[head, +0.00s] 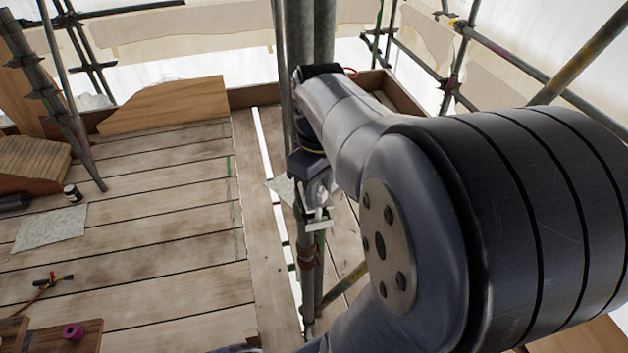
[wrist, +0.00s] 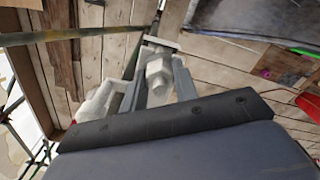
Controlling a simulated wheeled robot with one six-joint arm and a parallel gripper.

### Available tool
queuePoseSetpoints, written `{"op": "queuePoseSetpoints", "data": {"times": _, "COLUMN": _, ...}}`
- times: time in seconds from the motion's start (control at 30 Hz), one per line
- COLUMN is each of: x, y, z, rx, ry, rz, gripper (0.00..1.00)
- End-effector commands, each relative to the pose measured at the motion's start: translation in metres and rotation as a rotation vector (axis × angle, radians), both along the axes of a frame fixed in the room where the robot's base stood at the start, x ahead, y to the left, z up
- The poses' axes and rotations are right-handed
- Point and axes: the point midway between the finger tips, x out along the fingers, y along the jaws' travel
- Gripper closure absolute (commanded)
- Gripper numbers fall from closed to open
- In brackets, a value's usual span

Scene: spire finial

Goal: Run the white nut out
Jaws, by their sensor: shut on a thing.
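The white nut (wrist: 157,74) shows in the wrist view as a pale faceted piece between the two grey fingers of my gripper (wrist: 158,88). The gripper is shut on it. A white bar-like part lies across just beyond the nut, and another pale fitting (wrist: 98,103) sits to the left of the fingers. In the head view my gripper (head: 317,208) is at the upright scaffold pole, in front of it, with white parts at its tip. The nut cannot be made out clearly there, and the thread behind it is hidden.
A plank deck (head: 140,230) spreads to the left. On it lie a pale sheet (head: 50,228), a small dark jar (head: 72,193), a red-handled tool (head: 50,282) and a purple ring (head: 73,332). Scaffold poles rise around, and my arm blocks the right side.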

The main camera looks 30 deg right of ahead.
Motion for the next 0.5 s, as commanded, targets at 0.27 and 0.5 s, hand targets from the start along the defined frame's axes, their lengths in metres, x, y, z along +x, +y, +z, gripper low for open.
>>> {"op": "queuePoseSetpoints", "data": {"times": 0.27, "x": 0.0004, "y": -0.0002, "z": 0.0011, "rx": -0.001, "ry": -0.001, "rz": 0.261, "gripper": 0.94}}
{"op": "queuePoseSetpoints", "data": {"times": 0.5, "x": 0.0003, "y": -0.0001, "z": 0.0008, "rx": 0.000, "ry": -0.001, "rz": 0.477, "gripper": 0.94}}
